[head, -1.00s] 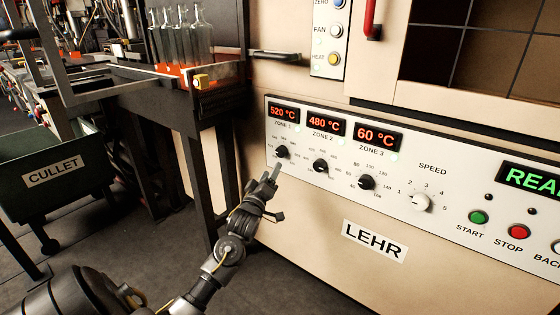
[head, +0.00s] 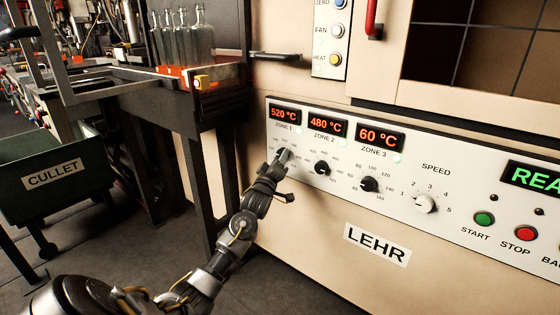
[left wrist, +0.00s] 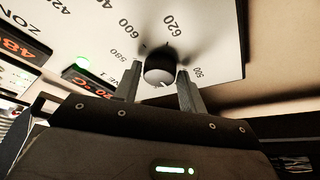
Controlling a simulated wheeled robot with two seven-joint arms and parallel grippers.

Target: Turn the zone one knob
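The zone one knob (left wrist: 160,68) is black with a pale face and a white mark. In the left wrist view it sits between the two fingers of my left gripper (left wrist: 159,84), with a narrow gap visible on each side. My left gripper also shows in the head view (head: 281,158), where it hides the knob at the left end of the panel. The zone 1 display (head: 284,115) reads 520 °C in red. My right gripper is in neither view.
The zone 2 knob (head: 322,168) and zone 3 knob (head: 369,184) stand to the right on the same panel, then the white speed knob (head: 426,204), green start button (head: 484,219) and red stop button (head: 525,234). A dark bench (head: 180,95) with bottles stands at the left.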

